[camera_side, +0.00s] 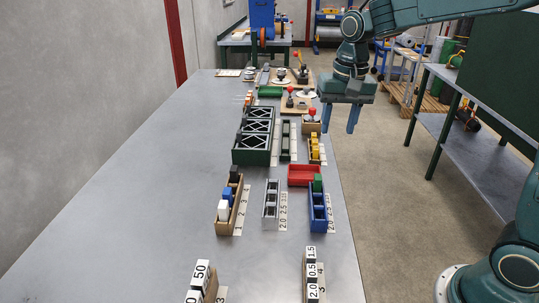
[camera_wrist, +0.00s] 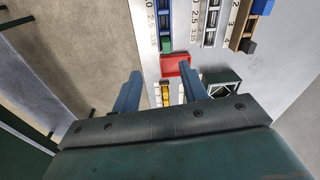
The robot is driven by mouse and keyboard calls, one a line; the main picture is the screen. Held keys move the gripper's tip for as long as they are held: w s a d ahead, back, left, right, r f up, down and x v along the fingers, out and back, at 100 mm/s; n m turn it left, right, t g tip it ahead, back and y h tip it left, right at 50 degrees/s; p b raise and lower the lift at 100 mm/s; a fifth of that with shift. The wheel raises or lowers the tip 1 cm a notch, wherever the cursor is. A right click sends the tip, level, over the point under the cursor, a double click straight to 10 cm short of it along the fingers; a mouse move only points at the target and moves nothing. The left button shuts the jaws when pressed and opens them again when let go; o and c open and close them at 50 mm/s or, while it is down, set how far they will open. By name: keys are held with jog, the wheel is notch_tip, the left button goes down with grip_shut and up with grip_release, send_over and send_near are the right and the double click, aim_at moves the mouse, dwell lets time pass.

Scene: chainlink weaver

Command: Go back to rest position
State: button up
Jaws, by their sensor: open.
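My gripper (camera_side: 339,120) is open and empty in the side view. Its two blue fingers point down in the air at the right edge of the grey table (camera_side: 130,190), and they touch nothing. In the wrist view my gripper (camera_wrist: 160,74) shows both fingers spread apart with nothing held between them. The red tray (camera_wrist: 176,65) and yellow blocks (camera_wrist: 166,95) appear beyond and between the fingers, well below them.
On the table stand a blue rack (camera_side: 318,205), grey rack (camera_side: 271,204), wooden block holder (camera_side: 229,207), red tray (camera_side: 304,174) and dark green crate (camera_side: 252,156). Red-knobbed items stand farther back. The table's left side is clear. A green shelf (camera_side: 485,125) stands at right.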

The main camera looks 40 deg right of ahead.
jog(key=s+a+r+n+t, duration=0.1)
jog(key=s+n+t, duration=0.1)
jog(key=s, duration=0.8)
jog(key=s+a+r+n+t, duration=0.1)
jog(key=s+n, duration=0.4)
jog(key=s, duration=0.6)
jog(key=shift+s+a+t, duration=0.3)
jog(key=shift+t, duration=0.5)
